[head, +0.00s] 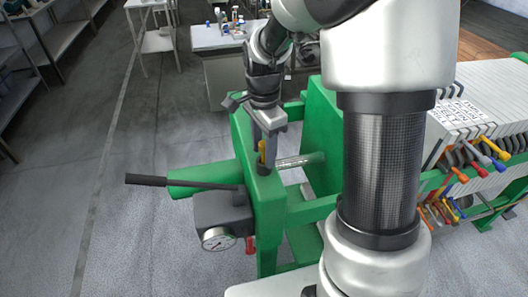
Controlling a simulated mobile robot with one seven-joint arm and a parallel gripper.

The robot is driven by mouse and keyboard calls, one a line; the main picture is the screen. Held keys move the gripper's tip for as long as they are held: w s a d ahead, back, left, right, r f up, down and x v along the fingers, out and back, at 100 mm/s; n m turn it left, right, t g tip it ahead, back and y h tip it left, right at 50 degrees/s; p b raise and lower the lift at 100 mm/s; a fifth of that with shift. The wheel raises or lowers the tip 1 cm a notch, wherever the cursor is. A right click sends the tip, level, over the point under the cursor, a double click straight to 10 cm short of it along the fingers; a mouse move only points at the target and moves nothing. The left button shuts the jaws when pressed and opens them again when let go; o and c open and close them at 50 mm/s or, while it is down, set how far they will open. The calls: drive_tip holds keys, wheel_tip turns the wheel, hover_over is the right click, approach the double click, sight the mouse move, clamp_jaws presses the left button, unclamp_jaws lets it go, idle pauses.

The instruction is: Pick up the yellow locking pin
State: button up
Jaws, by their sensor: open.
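The yellow locking pin (261,152) shows as a small yellow piece at the top of the green end frame (264,215). My gripper (264,158) points down over that frame, with its fingers right at the pin. The fingers are open and hide part of the pin. I cannot tell whether either finger touches it.
A green cylinder, a black lever (146,180) and a pump block with a gauge (217,238) sit left of the frame. A metal rod (300,160) is close on the right. White plates (490,95) with coloured handles stand far right.

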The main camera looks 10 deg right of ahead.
clamp_jaws()
